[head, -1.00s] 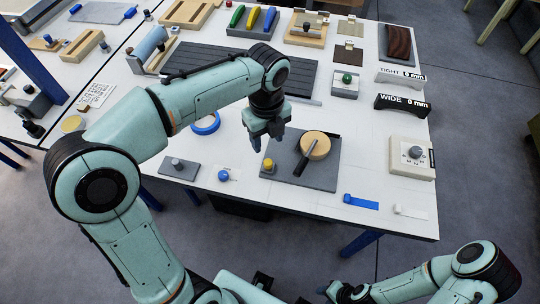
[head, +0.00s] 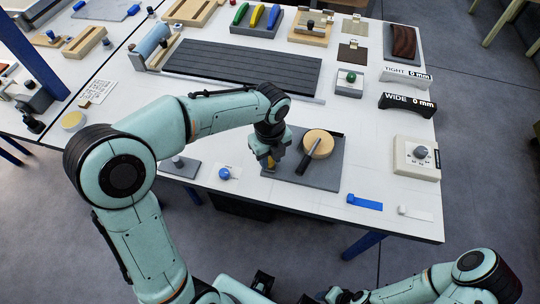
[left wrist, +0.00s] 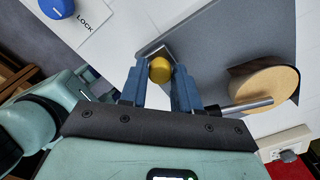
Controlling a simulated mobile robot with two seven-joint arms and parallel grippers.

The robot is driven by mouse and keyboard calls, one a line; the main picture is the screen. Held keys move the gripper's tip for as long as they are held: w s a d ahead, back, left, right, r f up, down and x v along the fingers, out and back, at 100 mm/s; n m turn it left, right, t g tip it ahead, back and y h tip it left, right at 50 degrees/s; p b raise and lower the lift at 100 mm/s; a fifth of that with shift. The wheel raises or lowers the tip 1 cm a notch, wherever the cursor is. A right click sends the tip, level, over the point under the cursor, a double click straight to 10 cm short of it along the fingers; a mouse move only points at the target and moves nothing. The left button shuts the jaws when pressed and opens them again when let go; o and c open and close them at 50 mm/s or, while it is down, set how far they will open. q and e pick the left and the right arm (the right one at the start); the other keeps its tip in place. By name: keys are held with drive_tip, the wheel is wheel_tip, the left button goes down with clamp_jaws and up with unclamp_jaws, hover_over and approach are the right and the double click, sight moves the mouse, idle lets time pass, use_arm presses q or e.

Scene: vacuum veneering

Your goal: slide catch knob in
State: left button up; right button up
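The catch knob, a small yellow cylinder (left wrist: 160,69), stands at a metal bracket on the edge of a dark grey plate (head: 318,176). A round wooden disc (head: 318,144) with a dark-handled lever lies on the same plate. My left gripper (left wrist: 160,75) points down at the knob with one blue finger on each side of it. The fingers look apart, and I see no clear grip on the knob. In the head view the left gripper (head: 270,158) largely hides the knob. My right gripper (head: 337,295) is low at the bottom edge, too small to read.
A blue knob (head: 224,173) on a white plate marked LOCK is left of the grey plate. A grey block with a knob (head: 179,166) is farther left. A dial box (head: 417,158) and WIDE gauge (head: 407,104) stand right. Blue and white tabs lie at the front edge.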

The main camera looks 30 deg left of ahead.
sight(280, 170)
use_arm(q)
clamp_jaws()
drive_tip(key=shift+w+d+r+p, duration=0.1)
drive_tip(key=shift+d+p, duration=0.05)
drive_tip(key=shift+d, duration=0.4)
drive_tip(key=shift+w+d+p, duration=0.1)
drive_tip(key=shift+d+p, duration=0.05)
drive_tip(key=shift+d, duration=0.35)
drive_tip(key=shift+w+d, duration=0.15)
drive_tip(key=shift+d, duration=0.25)
drive_tip(key=o, duration=0.6)
unclamp_jaws()
drive_tip(key=shift+c, duration=0.2)
use_arm(e)
drive_tip(key=shift+w+r, duration=0.2)
drive_tip(key=shift+r, duration=0.2)
use_arm(q)
wheel_tip(280, 170, up, 13)
drive_tip(key=p, duration=0.2)
drive_tip(key=shift+r, duration=0.15)
use_arm(e)
drive_tip(key=w+r, duration=0.2)
drive_tip(key=shift+r, duration=0.35)
